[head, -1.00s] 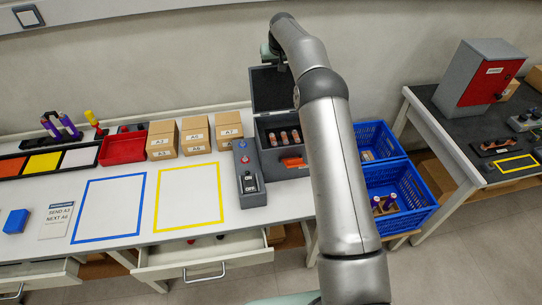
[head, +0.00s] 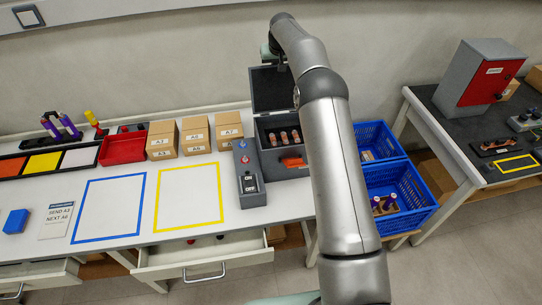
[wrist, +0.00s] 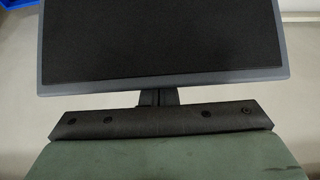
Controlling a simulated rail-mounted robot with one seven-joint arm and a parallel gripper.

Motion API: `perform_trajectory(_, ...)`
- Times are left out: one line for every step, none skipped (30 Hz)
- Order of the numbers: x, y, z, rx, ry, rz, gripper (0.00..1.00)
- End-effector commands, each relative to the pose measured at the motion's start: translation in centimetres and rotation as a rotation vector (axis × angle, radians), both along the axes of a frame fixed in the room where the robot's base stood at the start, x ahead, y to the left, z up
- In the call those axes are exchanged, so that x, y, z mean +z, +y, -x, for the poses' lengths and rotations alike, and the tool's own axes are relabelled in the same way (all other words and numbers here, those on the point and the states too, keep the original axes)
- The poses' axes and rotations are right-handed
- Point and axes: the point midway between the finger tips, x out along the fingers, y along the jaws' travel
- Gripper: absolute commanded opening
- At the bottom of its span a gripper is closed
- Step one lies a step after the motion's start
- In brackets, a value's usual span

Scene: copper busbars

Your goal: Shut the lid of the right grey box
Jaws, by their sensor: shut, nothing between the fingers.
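The grey box (head: 305,171) stands at the right end of the white table. Its lid (head: 272,90) is open and stands up at the back, dark inside with a grey rim. In the wrist view a dark panel with a grey rim (wrist: 285,73), which looks like the lid, fills the top. My gripper (wrist: 157,97) is shut and empty, its tips at the panel's lower edge in the picture; I cannot tell whether they touch. In the head view my gripper (head: 268,52) is mostly hidden behind my arm near the lid's top.
A grey switch box (head: 248,175) marked ON and OFF stands just left of the grey box. Cardboard boxes (head: 195,135) and a red tray (head: 123,148) stand further left. Blue crates (head: 415,207) are to the right, below table height. A drawer (head: 205,262) is open at the front.

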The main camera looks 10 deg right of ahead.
Motion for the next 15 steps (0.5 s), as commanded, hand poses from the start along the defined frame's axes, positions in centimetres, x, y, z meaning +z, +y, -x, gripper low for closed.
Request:
perform_trajectory(-0.14,0.0,0.03,0.0,0.003,0.0,0.0)
perform_trajectory(-0.14,0.0,0.03,0.0,0.003,0.0,0.0)
perform_trajectory(-0.14,0.0,0.04,0.0,0.003,0.0,0.0)
perform_trajectory(-0.14,0.0,0.04,0.0,0.003,0.0,0.0)
perform_trajectory(-0.14,0.0,0.04,0.0,0.003,0.0,0.0)
perform_trajectory(-0.14,0.0,0.04,0.0,0.003,0.0,0.0)
perform_trajectory(-0.14,0.0,0.04,0.0,0.003,0.0,0.0)
perform_trajectory(-0.14,0.0,0.04,0.0,0.003,0.0,0.0)
perform_trajectory(-0.14,0.0,0.05,0.0,0.003,0.0,0.0)
perform_trajectory(-0.17,0.0,0.09,0.0,0.003,0.0,0.0)
perform_trajectory(-0.22,-0.01,0.15,0.0,0.004,0.0,0.0)
perform_trajectory(-0.27,-0.02,0.28,0.0,0.005,0.0,0.0)
perform_trajectory(-0.28,-0.03,0.43,0.0,0.006,0.0,0.0)
perform_trajectory(-0.29,-0.03,0.58,0.0,0.008,0.0,0.0)
perform_trajectory(-0.38,-0.05,0.85,0.0,0.012,0.001,0.0)
